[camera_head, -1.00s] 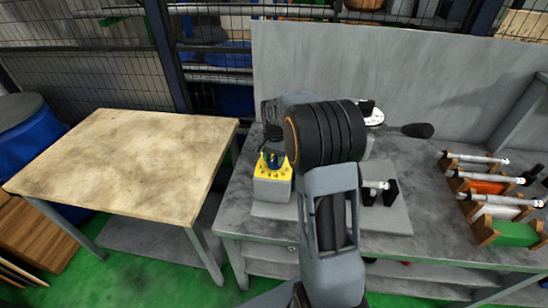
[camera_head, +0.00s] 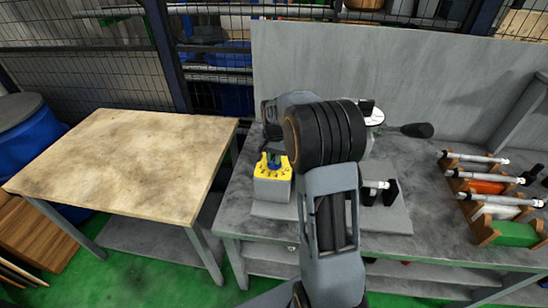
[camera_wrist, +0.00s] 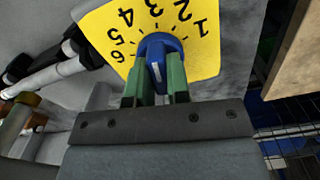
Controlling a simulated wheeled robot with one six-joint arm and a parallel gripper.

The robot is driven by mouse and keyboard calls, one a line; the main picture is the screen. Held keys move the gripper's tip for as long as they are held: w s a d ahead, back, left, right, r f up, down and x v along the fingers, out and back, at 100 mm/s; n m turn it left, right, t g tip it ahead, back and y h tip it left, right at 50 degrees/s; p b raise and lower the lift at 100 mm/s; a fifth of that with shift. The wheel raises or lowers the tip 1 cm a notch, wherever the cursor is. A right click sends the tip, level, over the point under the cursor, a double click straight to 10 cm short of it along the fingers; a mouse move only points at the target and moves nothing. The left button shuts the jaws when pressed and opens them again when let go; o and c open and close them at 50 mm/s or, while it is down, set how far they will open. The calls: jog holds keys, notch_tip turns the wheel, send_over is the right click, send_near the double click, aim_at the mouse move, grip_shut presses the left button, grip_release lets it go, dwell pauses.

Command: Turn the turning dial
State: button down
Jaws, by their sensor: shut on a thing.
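The turning dial is a blue knob (camera_wrist: 158,60) with a raised bar and a white mark. It sits on a yellow plate (camera_wrist: 218,55) numbered 1 to 6. In the wrist view the bar runs nearly upright, its far end roughly towards the 3; I cannot tell which end is the pointer. My gripper (camera_wrist: 157,84) has green fingers, shut on the bar from both sides. In the head view the yellow plate (camera_head: 272,170) tops a grey box (camera_head: 271,189), with my gripper (camera_head: 273,158) over it and my arm just to the right.
The box stands near the left edge of a grey workbench (camera_head: 440,245). Machine parts (camera_head: 378,188) lie close to its right, partly behind my arm. Racks (camera_head: 482,178) with metal shafts stand farther right. A wooden-topped table (camera_head: 130,160) at left is clear.

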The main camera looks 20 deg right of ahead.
jog(key=shift+n, duration=2.2)
jog(key=shift+r+n, duration=0.1)
jog(key=shift+n, duration=0.2)
jog(key=c, duration=1.1)
grip_release()
notch_tip(320, 180, up, 14)
jog(key=shift+f, duration=0.15)
